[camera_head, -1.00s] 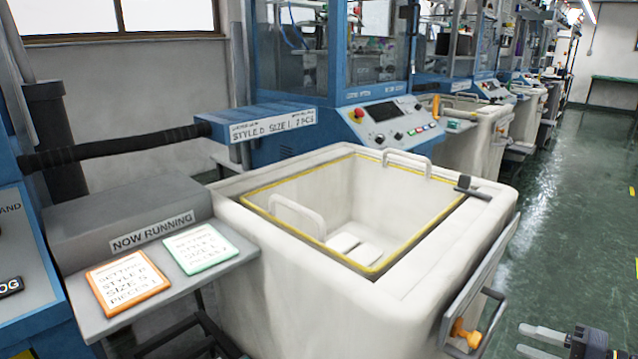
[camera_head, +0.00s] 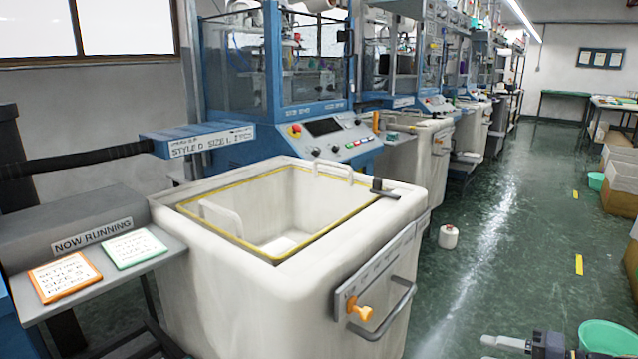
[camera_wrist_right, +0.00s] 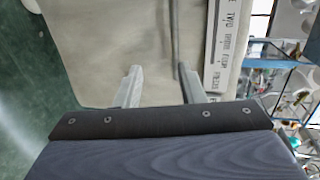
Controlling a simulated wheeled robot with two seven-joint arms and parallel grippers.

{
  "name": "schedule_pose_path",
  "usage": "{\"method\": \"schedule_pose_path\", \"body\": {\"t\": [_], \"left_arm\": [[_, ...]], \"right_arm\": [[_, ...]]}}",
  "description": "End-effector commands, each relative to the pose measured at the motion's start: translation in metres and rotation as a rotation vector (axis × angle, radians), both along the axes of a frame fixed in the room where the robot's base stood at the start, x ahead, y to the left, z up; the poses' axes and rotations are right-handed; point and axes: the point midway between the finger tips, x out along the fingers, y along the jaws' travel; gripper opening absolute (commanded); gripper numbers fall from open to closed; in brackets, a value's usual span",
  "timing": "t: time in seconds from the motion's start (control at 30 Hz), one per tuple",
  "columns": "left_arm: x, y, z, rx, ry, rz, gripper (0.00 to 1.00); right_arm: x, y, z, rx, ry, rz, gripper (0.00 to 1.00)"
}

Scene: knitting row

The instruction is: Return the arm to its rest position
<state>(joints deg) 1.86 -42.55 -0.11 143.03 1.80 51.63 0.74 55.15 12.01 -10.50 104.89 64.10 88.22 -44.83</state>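My right gripper (camera_head: 503,345) shows at the bottom right of the head view, over the green floor and apart from the white bin. In the right wrist view its two fingers (camera_wrist_right: 160,88) stand apart with nothing between them. Beyond them is the pale side of the bin (camera_wrist_right: 100,40), with a printed label strip (camera_wrist_right: 225,60) and a dark handle bar (camera_wrist_right: 175,35). My left gripper is not in view.
The white bin (camera_head: 240,315) stands in front of a blue knitting machine (camera_head: 300,150). Its front has a handle (camera_head: 392,318) and an orange knob (camera_head: 360,309). A white cone (camera_head: 448,237) stands on the floor. A green tub (camera_head: 607,338) is at right. The aisle (camera_head: 510,230) is mostly clear.

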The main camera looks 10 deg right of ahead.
Motion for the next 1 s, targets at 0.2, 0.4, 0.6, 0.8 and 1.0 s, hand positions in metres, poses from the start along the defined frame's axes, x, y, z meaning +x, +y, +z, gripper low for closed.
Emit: {"method": "schedule_pose_path", "body": {"t": [0.2, 0.4, 0.6, 0.8, 1.0], "left_arm": [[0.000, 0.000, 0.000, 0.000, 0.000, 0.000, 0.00], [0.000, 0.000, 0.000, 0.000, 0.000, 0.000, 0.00], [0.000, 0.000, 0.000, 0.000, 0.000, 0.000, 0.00], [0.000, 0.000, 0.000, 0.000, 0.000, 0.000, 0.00], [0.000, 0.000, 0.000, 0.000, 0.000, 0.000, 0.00]], "right_arm": [[-0.001, 0.039, 0.009, -0.037, 0.059, 0.087, 0.36], [-0.013, 0.095, 0.017, -0.124, 0.148, 0.209, 0.36], [-0.049, 0.165, 0.019, -0.329, 0.245, 0.354, 0.36], [-0.094, 0.209, 0.005, -0.624, 0.264, 0.424, 0.36], [-0.120, 0.222, -0.008, -0.859, 0.188, 0.409, 0.36]]}}
